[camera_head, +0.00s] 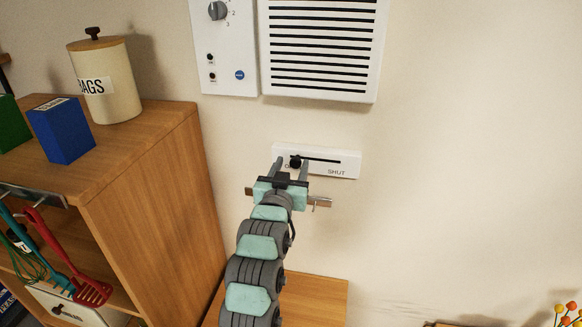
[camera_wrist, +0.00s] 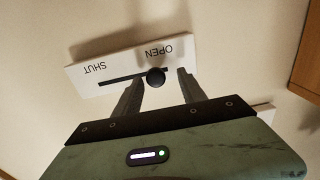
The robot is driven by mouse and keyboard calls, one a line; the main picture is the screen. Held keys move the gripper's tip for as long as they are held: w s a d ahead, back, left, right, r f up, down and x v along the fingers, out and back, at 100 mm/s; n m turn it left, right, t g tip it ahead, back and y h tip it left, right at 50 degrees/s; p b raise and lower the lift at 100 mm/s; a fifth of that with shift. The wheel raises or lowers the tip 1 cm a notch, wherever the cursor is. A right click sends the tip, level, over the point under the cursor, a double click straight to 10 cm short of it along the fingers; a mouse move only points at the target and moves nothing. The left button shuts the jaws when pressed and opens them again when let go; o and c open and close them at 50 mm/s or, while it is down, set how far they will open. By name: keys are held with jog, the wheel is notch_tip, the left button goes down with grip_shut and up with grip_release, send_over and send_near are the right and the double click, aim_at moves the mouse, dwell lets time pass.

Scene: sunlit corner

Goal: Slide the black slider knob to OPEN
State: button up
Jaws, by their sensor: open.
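The black slider knob (camera_head: 295,162) sits at the left end of its dark slot on a white wall plate (camera_head: 345,163). In the wrist view the knob (camera_wrist: 155,77) is at the end of the slot by the word OPEN, and SHUT is by the other end. My gripper (camera_head: 290,162) is in front of the plate, with one finger on each side of the knob. In the wrist view the fingers (camera_wrist: 158,88) are apart, with a gap between the knob and each finger. In the head view the gripper partly covers the OPEN lettering.
A white louvred vent (camera_head: 322,48) and a dial panel (camera_head: 225,60) are on the wall above. A wooden shelf unit (camera_head: 150,190) stands left, bearing a BAGS canister (camera_head: 108,90) and a blue box (camera_head: 62,130). The wall to the right is clear.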

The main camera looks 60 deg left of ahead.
jog(key=p+v, duration=0.5)
jog(key=v, duration=0.5)
jog(key=shift+s+d, duration=0.25)
jog(key=shift+d, duration=0.05)
dwell(0.6)
